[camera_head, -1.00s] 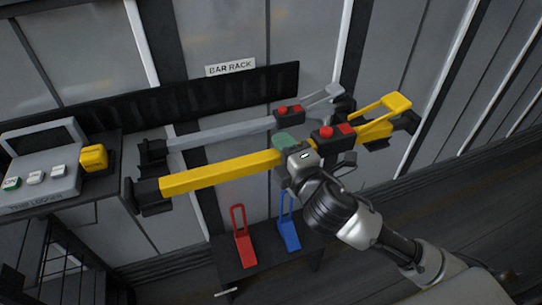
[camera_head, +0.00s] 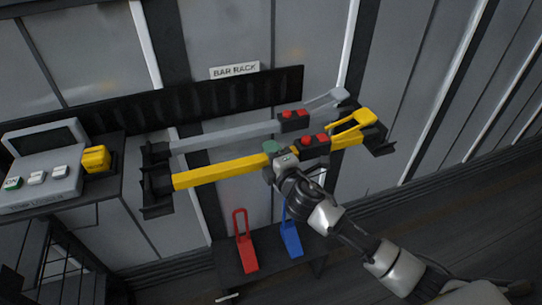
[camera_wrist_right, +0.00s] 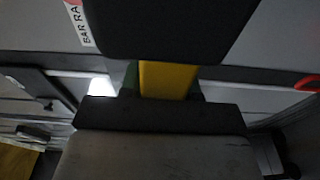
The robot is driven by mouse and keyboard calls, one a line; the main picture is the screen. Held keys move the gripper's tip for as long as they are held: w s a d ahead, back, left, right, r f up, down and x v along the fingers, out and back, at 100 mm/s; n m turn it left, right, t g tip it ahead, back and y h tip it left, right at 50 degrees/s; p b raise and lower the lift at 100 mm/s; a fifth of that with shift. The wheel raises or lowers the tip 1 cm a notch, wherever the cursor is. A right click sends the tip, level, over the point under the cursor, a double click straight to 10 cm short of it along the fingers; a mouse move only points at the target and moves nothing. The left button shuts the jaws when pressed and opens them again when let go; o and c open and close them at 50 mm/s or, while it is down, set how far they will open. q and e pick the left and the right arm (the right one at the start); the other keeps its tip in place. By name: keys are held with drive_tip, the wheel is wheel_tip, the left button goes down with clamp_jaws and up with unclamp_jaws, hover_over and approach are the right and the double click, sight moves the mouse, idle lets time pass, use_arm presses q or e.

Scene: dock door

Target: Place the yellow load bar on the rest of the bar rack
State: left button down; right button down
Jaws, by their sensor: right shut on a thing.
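The yellow load bar (camera_head: 220,171) runs across the front of the bar rack in the head view, with a dark block with red buttons and a yellow handle (camera_head: 352,121) toward its right end. Its left end is at the rack's front left bracket (camera_head: 157,198), and its right end is at the right bracket (camera_head: 381,145). I cannot tell whether it bears on both brackets. My right gripper (camera_head: 278,158) is shut on the bar near its middle, beside a green patch. My left gripper is not in view.
A grey bar (camera_head: 225,134) lies on the rack behind the yellow one. The BAR RACK sign (camera_head: 234,70) is above. A console (camera_head: 42,165) and a yellow box (camera_head: 96,159) stand at left. Red (camera_head: 245,245) and blue (camera_head: 291,238) handled pieces stand on a low shelf below.

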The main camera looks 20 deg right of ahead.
drive_tip(key=shift+f, duration=0.1)
drive_tip(key=shift+f, duration=0.1)
drive_tip(key=c, duration=1.2)
unclamp_jaws()
drive_tip(key=shift+f, duration=0.25)
drive_tip(key=o, duration=0.4)
drive_tip(key=shift+r, duration=0.1)
drive_tip(key=s+d+b, duration=0.1)
drive_tip(key=s+d, duration=0.1)
drive_tip(key=s, duration=1)
drive_tip(key=shift+r, duration=0.15)
